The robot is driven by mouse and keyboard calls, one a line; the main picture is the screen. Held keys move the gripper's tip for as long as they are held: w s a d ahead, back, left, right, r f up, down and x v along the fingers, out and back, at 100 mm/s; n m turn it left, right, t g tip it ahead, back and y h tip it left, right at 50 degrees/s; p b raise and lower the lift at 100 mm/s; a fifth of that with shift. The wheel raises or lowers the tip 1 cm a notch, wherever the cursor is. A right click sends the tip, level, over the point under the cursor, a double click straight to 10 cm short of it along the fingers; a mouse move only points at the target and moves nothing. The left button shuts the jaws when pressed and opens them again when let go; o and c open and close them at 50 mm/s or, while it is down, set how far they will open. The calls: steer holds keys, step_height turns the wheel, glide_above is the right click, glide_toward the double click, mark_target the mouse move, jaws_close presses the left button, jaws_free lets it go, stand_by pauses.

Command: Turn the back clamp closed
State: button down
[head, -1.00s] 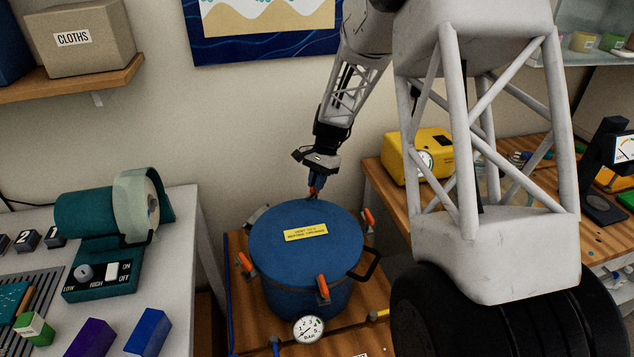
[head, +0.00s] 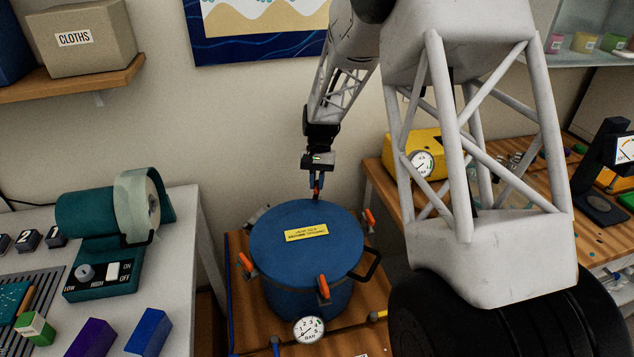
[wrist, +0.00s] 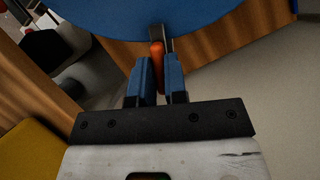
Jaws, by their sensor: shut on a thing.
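The blue pot (head: 280,250) with its flat blue lid stands on a wooden surface. Orange-handled clamps sit round its rim: a left one (head: 245,262), a front one (head: 323,287) and a right one (head: 369,219). My gripper (head: 317,190) is at the back edge of the lid. In the wrist view, its blue fingers (wrist: 158,85) are shut on the orange handle of the back clamp (wrist: 157,55). That handle lies between the fingers, in line with them, and meets a grey metal part at the lid edge. Much of the handle is hidden by the fingers.
A pressure gauge (head: 309,329) is at the pot's front, and a black side handle (head: 370,264) sticks out right. A yellow machine (head: 412,152) stands on the right bench. A teal machine (head: 108,215) stands on the left table. The wall is close behind the pot.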

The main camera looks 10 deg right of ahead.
steer(key=c, duration=1.1)
jaws_free()
steer(key=shift+c, duration=0.2)
steer(key=shift+r, duration=0.1)
steer(key=v, duration=0.7)
steer(key=shift+r, duration=0.25)
